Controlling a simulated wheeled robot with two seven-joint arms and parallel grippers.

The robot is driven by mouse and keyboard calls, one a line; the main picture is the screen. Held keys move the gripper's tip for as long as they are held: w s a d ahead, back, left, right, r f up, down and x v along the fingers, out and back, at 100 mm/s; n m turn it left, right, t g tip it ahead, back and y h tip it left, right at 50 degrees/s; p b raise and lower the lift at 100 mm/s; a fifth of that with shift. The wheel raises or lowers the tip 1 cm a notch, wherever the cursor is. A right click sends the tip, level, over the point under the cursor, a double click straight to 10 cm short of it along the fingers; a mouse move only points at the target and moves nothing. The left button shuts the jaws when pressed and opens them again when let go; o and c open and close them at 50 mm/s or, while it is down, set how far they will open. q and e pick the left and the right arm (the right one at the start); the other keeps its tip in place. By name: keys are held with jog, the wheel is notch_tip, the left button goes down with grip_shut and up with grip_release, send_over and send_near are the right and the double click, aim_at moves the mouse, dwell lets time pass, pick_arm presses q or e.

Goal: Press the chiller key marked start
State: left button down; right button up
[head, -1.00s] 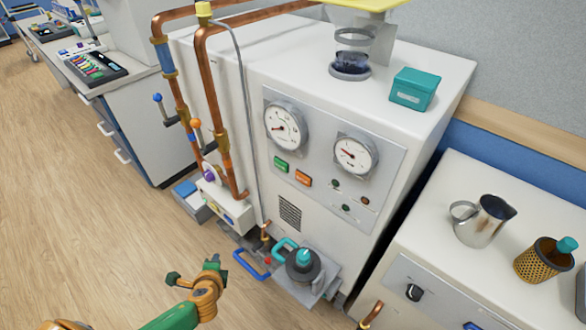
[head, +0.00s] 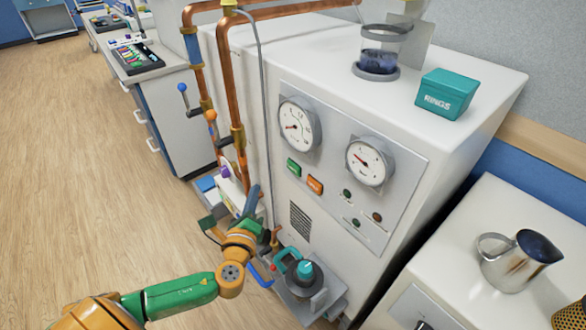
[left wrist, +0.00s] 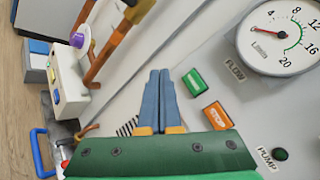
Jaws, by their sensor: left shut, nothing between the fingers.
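The chiller is a white cabinet (head: 330,235) with a grey front panel. Its green key (head: 294,168) sits beside an orange key (head: 315,185), below the left gauge. In the left wrist view the green key (left wrist: 195,82) has small lettering that is hard to read, and the orange key (left wrist: 217,115) reads STOP. My left gripper (head: 253,190) is shut and empty, left of the keys and apart from them. In the left wrist view its blue fingertips (left wrist: 159,72) lie together, left of the green key. My right gripper is not in view.
Copper pipes (head: 233,100) with valve handles rise left of the panel. Two round gauges (head: 370,162) and small lamps are on the panel. Below are a grille and a dark pump-like unit with a teal cap (head: 305,268). A teal box (head: 446,93) stands on top.

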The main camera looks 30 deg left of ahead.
pick_arm(q)
jog(key=b, duration=0.2)
send_near(289, 166)
jog(key=w+a, duration=0.3)
jog(key=a, duration=0.1)
jog(key=shift+w+d+f, duration=0.35)
jog(key=shift+w+d, duration=0.1)
jog(key=shift+w, duration=0.2)
jog(key=shift+w, duration=0.1)
dwell(1.1)
jog(key=shift+w+d, duration=0.15)
jog(key=shift+w, duration=0.15)
jog(key=shift+w+d, duration=0.15)
jog(key=shift+w, duration=0.25)
dwell(0.6)
dwell(0.3)
jog(key=shift+s+a, duration=0.3)
jog(key=shift+s, duration=0.5)
